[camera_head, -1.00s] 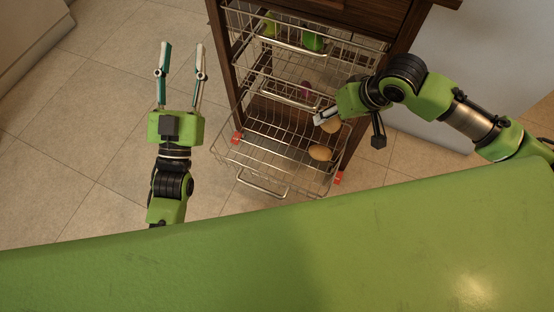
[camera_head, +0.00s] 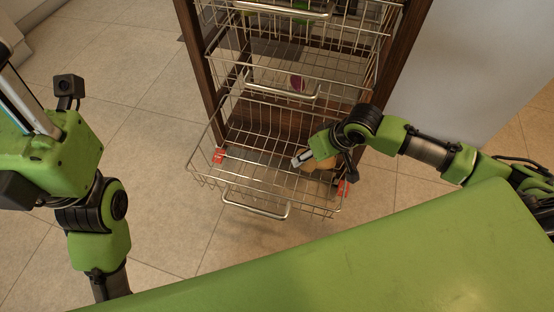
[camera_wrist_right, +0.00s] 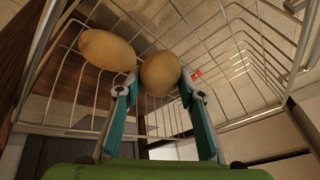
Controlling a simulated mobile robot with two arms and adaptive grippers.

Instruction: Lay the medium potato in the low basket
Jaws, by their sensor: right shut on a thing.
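The low wire basket (camera_head: 255,207) is pulled out at the bottom of the rack. My right gripper (camera_head: 300,159) is at its right side, pointing into it. In the right wrist view my right gripper (camera_wrist_right: 156,88) is shut on a rounded tan potato (camera_wrist_right: 160,72). A second, longer tan potato (camera_wrist_right: 107,50) lies just left of the held one, against the wires. In the head view a tan potato (camera_head: 319,163) shows partly behind my right gripper; I cannot tell which one. My left gripper (camera_head: 22,100) is at the left edge, its fingertips out of view.
A middle wire basket (camera_head: 283,93) and an upper one (camera_head: 280,11) hang above the low basket in a dark wooden frame (camera_head: 193,70). Tiled floor (camera_head: 140,150) is clear on the left.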

